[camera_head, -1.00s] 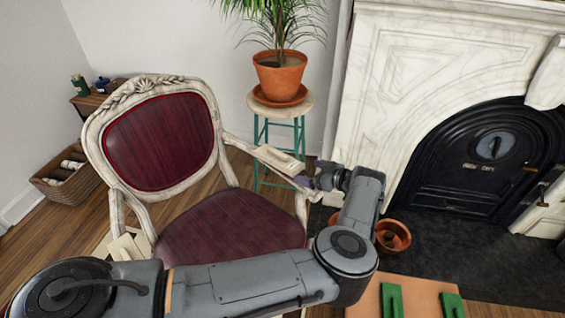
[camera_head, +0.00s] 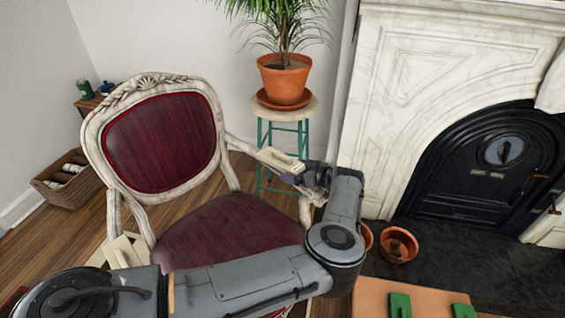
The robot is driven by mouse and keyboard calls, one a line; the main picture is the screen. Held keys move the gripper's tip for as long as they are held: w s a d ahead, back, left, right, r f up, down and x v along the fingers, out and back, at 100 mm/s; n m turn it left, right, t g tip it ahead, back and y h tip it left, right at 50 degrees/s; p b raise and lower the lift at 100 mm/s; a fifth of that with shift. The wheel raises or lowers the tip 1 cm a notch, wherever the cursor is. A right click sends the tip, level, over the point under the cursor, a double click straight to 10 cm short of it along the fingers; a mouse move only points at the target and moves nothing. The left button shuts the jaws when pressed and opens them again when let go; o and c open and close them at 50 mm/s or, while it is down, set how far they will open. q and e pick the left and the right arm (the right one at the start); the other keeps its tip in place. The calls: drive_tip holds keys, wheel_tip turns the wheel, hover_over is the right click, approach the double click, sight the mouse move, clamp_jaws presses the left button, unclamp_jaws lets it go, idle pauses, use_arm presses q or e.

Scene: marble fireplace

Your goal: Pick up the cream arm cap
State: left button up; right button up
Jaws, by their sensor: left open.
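The cream arm cap (camera_head: 281,159) is a pale, flat piece lying on the right armrest of the carved chair (camera_head: 236,218), seen from above. A similar pale piece (camera_head: 122,250) shows on the chair's left armrest. My left gripper (camera_head: 296,178) is open at the front end of the right armrest, close to the near end of the cap. My gripper and arm cover the armrest's front end, and I cannot tell whether the fingers touch the cap. My right gripper is out of view.
A potted plant (camera_head: 284,78) stands on a teal-legged stool (camera_head: 285,115) behind the armrest. The marble fireplace (camera_head: 405,100) rises to the right. Terracotta pots (camera_head: 398,245) sit on the dark hearth. A wicker basket (camera_head: 67,183) stands at the left wall.

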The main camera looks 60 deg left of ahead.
use_arm(q)
drive_tip(key=c, duration=1.1)
